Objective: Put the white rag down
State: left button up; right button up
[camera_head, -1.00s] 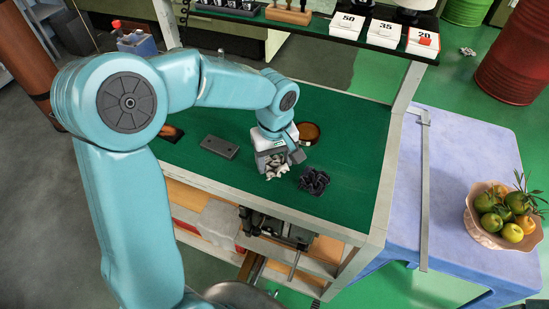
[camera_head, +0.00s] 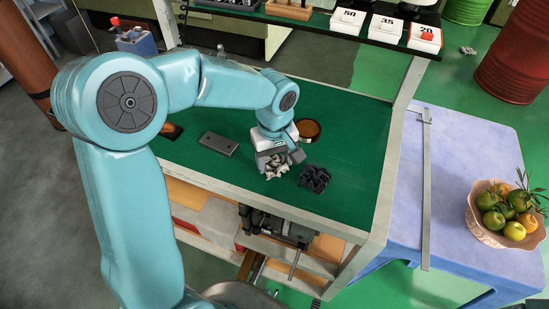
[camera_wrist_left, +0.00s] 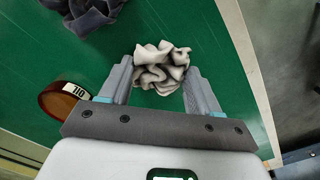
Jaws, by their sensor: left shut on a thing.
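The white rag (camera_head: 273,167) is a crumpled off-white bundle near the front edge of the green cart top (camera_head: 340,150). My left gripper (camera_head: 274,163) is shut on it. In the left wrist view the rag (camera_wrist_left: 160,66) sits between the two fingers of the gripper (camera_wrist_left: 160,84), over the green surface. I cannot tell whether the rag touches the surface. My right gripper is not in view.
A dark crumpled rag (camera_head: 315,179) lies just right of the gripper. A round amber container (camera_head: 308,129) is behind it, and a grey block (camera_head: 219,144) lies to the left. The green surface further right is clear. A fruit bowl (camera_head: 488,233) stands on the blue table (camera_head: 455,150).

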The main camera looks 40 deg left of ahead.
pick_arm(q)
jog(key=o, duration=1.1)
notch_tip(320, 180, up, 16)
jog(key=shift+r+p, duration=0.2)
jog(key=shift+p, duration=0.45)
jog(key=shift+s, duration=0.2)
